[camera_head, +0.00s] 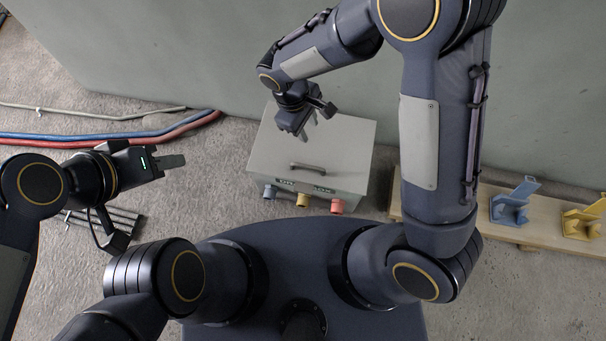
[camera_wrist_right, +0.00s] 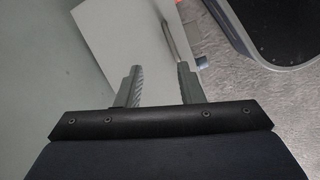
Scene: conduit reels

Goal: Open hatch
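A grey box (camera_head: 262,145) stands on the floor in front of the wall, with a flat closed lid on top. A dark bar handle (camera_head: 307,168) lies near the lid's front edge. My right gripper (camera_head: 302,130) hangs over the back part of the lid, behind the handle. In the right wrist view its two fingers (camera_wrist_right: 158,80) are apart with nothing seen between them. A thin curved bar, perhaps the handle, shows by the right finger there; I cannot tell whether they touch. My left gripper (camera_head: 178,160) is left of the box, away from it, its fingers seen edge-on.
Blue, yellow and red ports (camera_head: 303,200) line the box's front. Red and blue conduits (camera_head: 150,135) run along the floor at left, and a dark rack (camera_head: 115,220) lies below my left gripper. A wooden board (camera_head: 470,205) with blue and yellow brackets is at right.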

